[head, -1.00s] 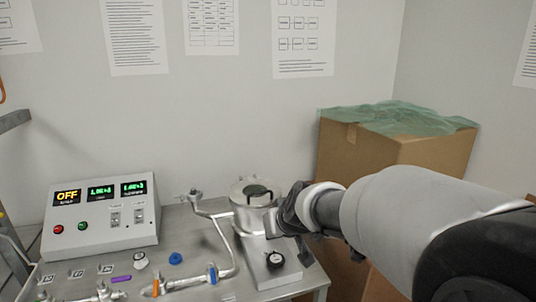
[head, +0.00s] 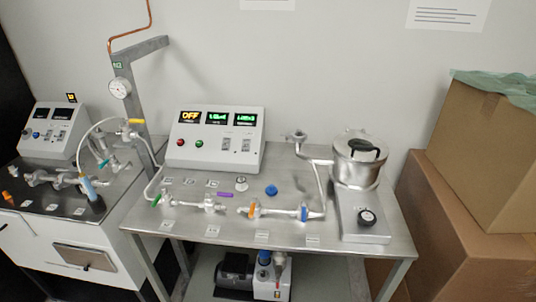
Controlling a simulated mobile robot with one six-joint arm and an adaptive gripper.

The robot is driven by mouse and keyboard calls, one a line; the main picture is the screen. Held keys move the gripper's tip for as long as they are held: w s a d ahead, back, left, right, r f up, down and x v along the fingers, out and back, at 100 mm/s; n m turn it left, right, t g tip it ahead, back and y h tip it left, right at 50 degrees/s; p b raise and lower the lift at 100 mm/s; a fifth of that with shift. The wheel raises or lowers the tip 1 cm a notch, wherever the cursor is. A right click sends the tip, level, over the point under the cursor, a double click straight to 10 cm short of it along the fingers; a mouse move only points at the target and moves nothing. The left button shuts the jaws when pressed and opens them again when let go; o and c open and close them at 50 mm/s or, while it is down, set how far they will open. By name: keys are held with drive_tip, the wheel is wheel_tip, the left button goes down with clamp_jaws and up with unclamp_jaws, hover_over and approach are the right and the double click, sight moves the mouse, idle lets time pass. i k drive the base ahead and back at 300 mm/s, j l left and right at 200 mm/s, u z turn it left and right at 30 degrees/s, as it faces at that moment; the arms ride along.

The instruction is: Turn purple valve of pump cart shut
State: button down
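The pump cart is a steel table (head: 185,232) with piping on top. A small purple bar (head: 225,194) shows near the left pipe run (head: 209,206); I cannot tell whether it is joined to the pipe. It lies roughly left to right in the picture. Other handles on the piping are green (head: 156,201), orange (head: 252,210) and blue (head: 304,213). My gripper is not in view now.
A control box (head: 215,140) reading OFF stands at the back, and a silver pot (head: 356,172) on a hotplate (head: 363,234) at the right. A second bench (head: 50,225) is at left. Cardboard boxes (head: 470,215) stand right. A pump (head: 270,278) sits below.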

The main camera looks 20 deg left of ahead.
sight(209, 193)
drive_tip(key=u, duration=1.55)
drive_tip(key=i+l+z, duration=0.15)
drive_tip(key=i, duration=0.3)
drive_tip(key=i+l+z, duration=0.15)
drive_tip(key=i, duration=0.25)
